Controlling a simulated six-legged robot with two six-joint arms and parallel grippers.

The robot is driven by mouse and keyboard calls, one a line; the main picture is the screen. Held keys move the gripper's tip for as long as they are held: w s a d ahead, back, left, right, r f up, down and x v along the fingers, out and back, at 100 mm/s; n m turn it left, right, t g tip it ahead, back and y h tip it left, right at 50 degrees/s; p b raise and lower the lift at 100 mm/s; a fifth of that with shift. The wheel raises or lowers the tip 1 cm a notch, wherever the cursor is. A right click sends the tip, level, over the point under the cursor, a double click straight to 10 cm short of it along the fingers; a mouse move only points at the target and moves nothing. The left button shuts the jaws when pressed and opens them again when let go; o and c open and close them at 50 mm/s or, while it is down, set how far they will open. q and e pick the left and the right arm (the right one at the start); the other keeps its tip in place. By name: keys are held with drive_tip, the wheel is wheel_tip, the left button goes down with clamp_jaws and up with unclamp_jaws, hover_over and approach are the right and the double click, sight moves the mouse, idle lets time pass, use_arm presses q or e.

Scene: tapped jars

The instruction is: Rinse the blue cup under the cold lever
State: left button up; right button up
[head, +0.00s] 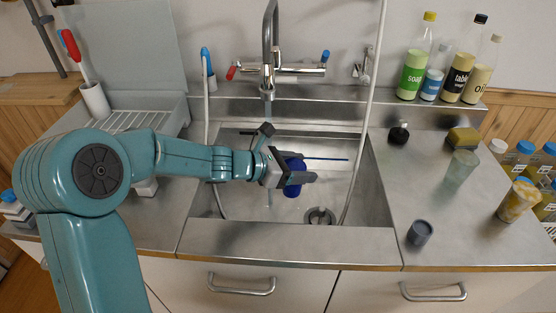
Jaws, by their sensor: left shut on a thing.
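My left gripper (300,177) is shut on the blue cup (293,176) and holds it over the sink basin (235,205). The gripper's fingers hide part of the cup. The tap (270,40) stands behind the sink, with its spout above and slightly left of the cup. The blue cold lever (325,56) is on the tap's right and points up. A red lever (232,72) is on its left. A thin pale stream seems to fall from the spout; I cannot tell whether it meets the cup. My right gripper is not in view.
A thin blue rod (325,159) shows behind the cup. A grey cup (420,232), a clear glass (460,168), a yellow-stained glass (518,200) and a sponge (463,138) stand on the right counter. Bottles (412,72) line the back ledge. Hoses hang beside the tap.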

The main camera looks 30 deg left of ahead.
use_arm(q)
drive_tip(key=s+d+r, duration=0.2)
drive_tip(key=d+r, duration=0.2)
drive_tip(key=shift+s, duration=0.4)
drive_tip(key=shift+r, duration=0.1)
idle(0.3)
